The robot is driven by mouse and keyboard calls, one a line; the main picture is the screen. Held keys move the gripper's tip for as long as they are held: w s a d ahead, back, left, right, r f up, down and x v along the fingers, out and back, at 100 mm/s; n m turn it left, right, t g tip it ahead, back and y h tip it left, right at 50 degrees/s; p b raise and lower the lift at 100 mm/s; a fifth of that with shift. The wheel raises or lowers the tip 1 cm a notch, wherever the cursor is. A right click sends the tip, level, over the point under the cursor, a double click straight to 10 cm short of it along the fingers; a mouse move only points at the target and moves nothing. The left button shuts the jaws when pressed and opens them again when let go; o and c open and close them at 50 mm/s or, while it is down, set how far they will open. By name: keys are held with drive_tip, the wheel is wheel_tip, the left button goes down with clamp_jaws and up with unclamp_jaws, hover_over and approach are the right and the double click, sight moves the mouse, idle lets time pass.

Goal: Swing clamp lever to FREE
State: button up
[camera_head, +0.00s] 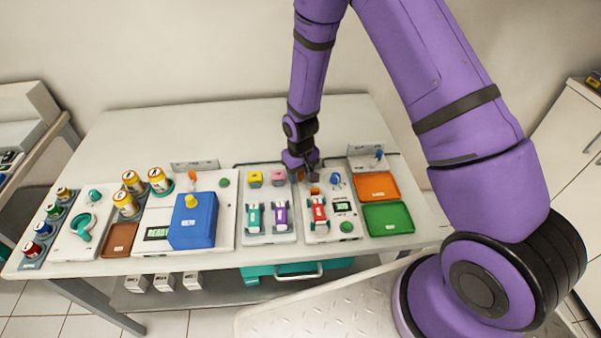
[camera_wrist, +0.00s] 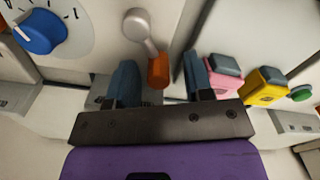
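The clamp lever has a grey round hub and arm (camera_wrist: 140,28) with an orange tip (camera_wrist: 158,71). In the wrist view the orange tip lies between the two fingers of my gripper (camera_wrist: 160,80), with a visible gap on each side. My gripper is open and holds nothing. In the head view my gripper (camera_head: 308,174) is low over the back of the panel with the red item, and orange (camera_head: 314,191) shows just in front of it. The fingers partly hide the lever there. I cannot read any FREE mark.
A blue dial knob (camera_wrist: 40,32) is beside the lever; it also shows in the head view (camera_head: 335,180). Pink (camera_wrist: 222,82) and yellow (camera_wrist: 263,90) blocks stand close on the other side. Orange (camera_head: 377,187) and green (camera_head: 388,218) trays are to the right. The table's back is clear.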

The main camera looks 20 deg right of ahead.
wheel_tip(320, 180, up, 11)
idle(0.7)
drive_tip(key=shift+f, duration=0.1)
drive_tip(key=s+d+r+m+t, duration=0.1)
drive_tip(key=s+d+r, duration=0.35)
drive_tip(key=r, duration=0.75)
drive_tip(key=s+d+r+t, duration=0.25)
drive_tip(key=s+r, duration=0.25)
drive_tip(key=r, duration=0.8)
drive_tip(key=s+d+r+t, duration=0.1)
drive_tip(key=s+d+r, duration=0.1)
drive_tip(key=s+r, duration=0.3)
drive_tip(key=s+d+r+m, duration=0.1)
drive_tip(key=s+r, duration=0.4)
drive_tip(key=s, duration=0.8)
drive_tip(key=shift+s+d+m+t, duration=0.2)
drive_tip(key=shift+d+m+t, duration=0.15)
drive_tip(key=shift+d, duration=0.45)
